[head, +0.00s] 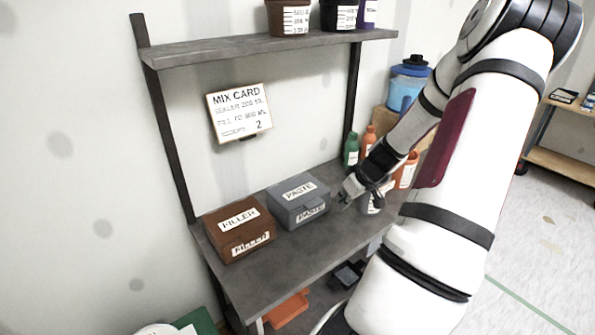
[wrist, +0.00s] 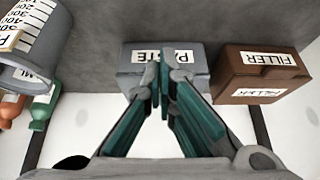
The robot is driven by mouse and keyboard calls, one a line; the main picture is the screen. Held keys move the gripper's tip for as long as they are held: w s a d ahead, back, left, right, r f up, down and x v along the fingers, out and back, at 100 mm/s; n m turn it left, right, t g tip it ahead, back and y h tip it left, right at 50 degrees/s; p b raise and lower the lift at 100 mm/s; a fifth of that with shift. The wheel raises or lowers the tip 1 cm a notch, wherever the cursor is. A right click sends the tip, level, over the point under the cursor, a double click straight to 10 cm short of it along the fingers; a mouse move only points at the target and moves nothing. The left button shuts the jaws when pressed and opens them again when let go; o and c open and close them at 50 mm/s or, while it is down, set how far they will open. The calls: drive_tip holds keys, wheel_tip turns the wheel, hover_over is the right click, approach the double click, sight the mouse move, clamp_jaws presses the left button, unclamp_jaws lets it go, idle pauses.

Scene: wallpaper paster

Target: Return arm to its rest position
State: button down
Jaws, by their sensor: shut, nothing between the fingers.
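My arm (head: 470,150) reaches in from the right in the head view, bent over the right part of the bench. My gripper (head: 343,197) is above the bench, just right of the grey PASTE box (head: 298,203). In the wrist view my gripper (wrist: 160,88) is shut and empty, with its fingertips in front of the PASTE box (wrist: 135,66). The brown FILLER box (head: 238,228) is left of the PASTE box; it also shows in the wrist view (wrist: 235,85). Both boxes look closed.
Green (head: 351,149) and orange (head: 369,138) bottles and a blue-lidded jug (head: 406,88) stand behind my forearm. A shelf (head: 250,47) with tubs overhangs the bench (head: 285,262). A mix card (head: 239,112) hangs behind.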

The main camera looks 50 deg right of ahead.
drive_tip(key=w+a+r+n+g, duration=0.1)
drive_tip(key=w+a+r, duration=0.3)
drive_tip(key=a+r, duration=0.55)
drive_tip(key=w+a+r+n+g, duration=0.15)
drive_tip(key=w+a+r, duration=0.45)
drive_tip(key=a, duration=0.7)
drive_tip(key=s+a+r, duration=0.4)
drive_tip(key=s+a, duration=0.1)
drive_tip(key=a, duration=0.2)
drive_tip(key=s+a+r+t+y, duration=0.1)
drive_tip(key=s+a+r, duration=0.3)
drive_tip(key=a, duration=0.3)
drive_tip(key=s+a+r+t, duration=0.1)
drive_tip(key=s+a+r, duration=0.4)
drive_tip(key=s+a, duration=0.1)
drive_tip(key=shift+s+a, duration=0.2)
drive_tip(key=shift+a, duration=0.25)
drive_tip(key=shift+t, duration=0.25)
